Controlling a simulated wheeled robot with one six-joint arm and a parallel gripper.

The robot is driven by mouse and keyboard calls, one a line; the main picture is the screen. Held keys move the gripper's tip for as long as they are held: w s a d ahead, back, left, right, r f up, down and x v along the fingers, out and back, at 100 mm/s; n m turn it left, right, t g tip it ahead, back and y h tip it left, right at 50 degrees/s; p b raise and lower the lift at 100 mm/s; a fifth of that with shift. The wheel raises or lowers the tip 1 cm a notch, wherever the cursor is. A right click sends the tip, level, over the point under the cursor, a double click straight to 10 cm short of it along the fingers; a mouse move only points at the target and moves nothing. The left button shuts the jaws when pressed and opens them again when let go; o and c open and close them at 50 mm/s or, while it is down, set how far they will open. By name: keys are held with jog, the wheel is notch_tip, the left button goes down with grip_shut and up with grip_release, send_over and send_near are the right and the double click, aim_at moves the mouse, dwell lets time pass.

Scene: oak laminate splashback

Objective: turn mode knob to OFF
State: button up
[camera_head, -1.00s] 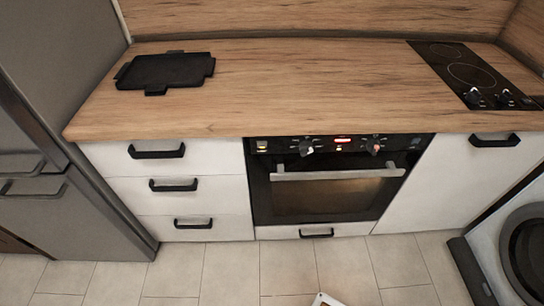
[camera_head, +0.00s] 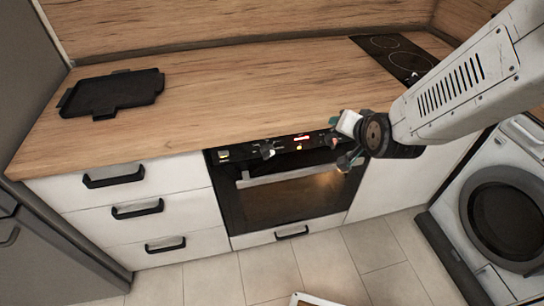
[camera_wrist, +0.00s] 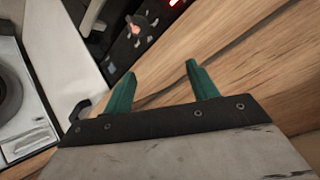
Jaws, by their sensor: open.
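The oven control panel (camera_head: 284,146) has a left knob (camera_head: 267,151), a red lit display (camera_head: 301,137) and a right knob. The right knob (camera_wrist: 141,26) shows in the wrist view beside the display (camera_wrist: 175,3), with markings around it. In the head view my gripper hides most of that knob's area. I cannot read any label, so which knob is the mode knob is unclear. My gripper (camera_head: 340,150) is in front of the panel's right end. In the wrist view its teal fingers (camera_wrist: 160,72) are apart and empty, not on the knob.
The wooden counter (camera_head: 220,95) runs above the oven, with a black tray (camera_head: 112,92) at left and a cooktop (camera_head: 400,55) at right. The oven door handle (camera_head: 285,174) juts out below the panel. A washing machine (camera_head: 510,205) stands at right.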

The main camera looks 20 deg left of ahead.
jog(key=s+a+f+t+y, duration=0.1)
jog(key=a+f+t+y, duration=0.15)
jog(key=a+f, duration=0.65)
jog(key=t+y, duration=0.3)
send_near(271, 156)
jog(key=w, duration=0.2)
jog(key=shift+y, duration=0.25)
jog(key=shift+s+a+x, duration=0.1)
jog(key=shift+a+x, duration=0.05)
jog(key=shift+x, duration=1.2)
jog(key=shift+s+a+x, duration=0.1)
jog(key=shift+x, duration=1.25)
jog(key=shift+s+a+x, duration=0.1)
jog(key=shift+a+x, duration=0.05)
jog(key=shift+x, duration=1.15)
jog(key=shift+f, duration=0.1)
jog(key=c, duration=1)
